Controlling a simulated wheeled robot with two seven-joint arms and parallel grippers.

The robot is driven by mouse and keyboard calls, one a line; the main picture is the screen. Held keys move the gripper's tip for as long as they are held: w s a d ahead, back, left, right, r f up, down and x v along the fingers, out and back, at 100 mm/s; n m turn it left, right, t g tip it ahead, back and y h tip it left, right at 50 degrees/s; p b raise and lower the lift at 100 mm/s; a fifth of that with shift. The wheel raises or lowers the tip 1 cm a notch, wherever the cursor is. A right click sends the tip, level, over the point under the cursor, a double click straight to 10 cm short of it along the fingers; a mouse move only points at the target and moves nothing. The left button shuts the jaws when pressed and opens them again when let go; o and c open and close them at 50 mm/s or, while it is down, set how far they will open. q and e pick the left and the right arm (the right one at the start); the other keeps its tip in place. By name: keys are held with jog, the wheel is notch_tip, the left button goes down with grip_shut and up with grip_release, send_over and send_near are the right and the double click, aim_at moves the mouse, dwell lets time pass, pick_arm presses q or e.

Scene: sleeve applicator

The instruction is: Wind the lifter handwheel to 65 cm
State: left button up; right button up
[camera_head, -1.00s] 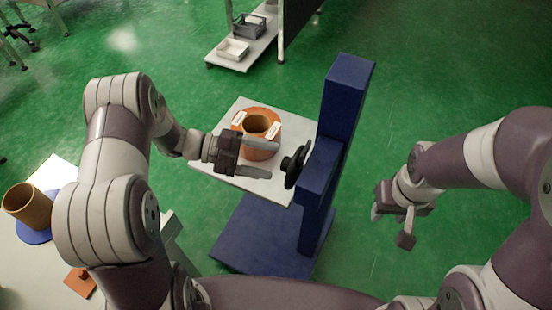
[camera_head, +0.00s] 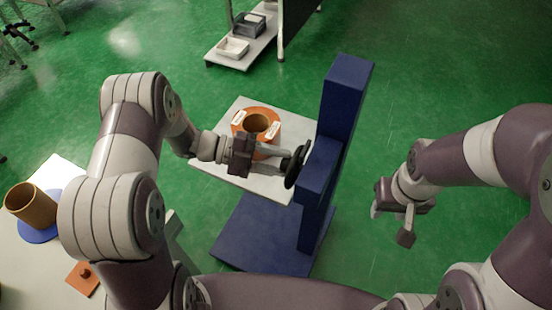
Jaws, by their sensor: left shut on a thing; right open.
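The blue lifter (camera_head: 345,95) has an upright column, a blue base (camera_head: 255,238) and a light grey platform (camera_head: 225,180). Its black handwheel (camera_head: 296,167) sits on the left side of the column. My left gripper (camera_head: 284,160) reaches in from the left over the platform and is shut on the handwheel; the fingers partly hide its hub. An orange flanged sleeve (camera_head: 257,122) with white labels stands on the platform behind the gripper. My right gripper (camera_head: 391,215) is open and empty over the floor, right of the column. No height scale is readable.
A light table at the left holds a brown cylinder (camera_head: 30,203) on a blue disc (camera_head: 42,232) and an orange knobbed plate (camera_head: 85,278). A shelf with a white tray (camera_head: 233,48) and a grey bin (camera_head: 249,26) stands behind. Green floor is clear around the lifter.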

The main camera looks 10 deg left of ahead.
pick_arm(q)
jog(key=n+p, duration=0.1)
jog(key=p, duration=0.1)
jog(key=n+g+p, duration=0.1)
jog(key=shift+w+r+y+p, duration=0.1)
jog(key=shift+r+y+p, duration=0.25)
jog(key=shift+y, duration=0.05)
jog(key=shift+w+d+f+n+g+y+p, duration=0.1)
jog(key=shift+n+g+y+p, duration=0.5)
jog(key=shift+n+p, duration=0.75)
jog(key=o, duration=1.1)
jog(key=shift+c, duration=0.2)
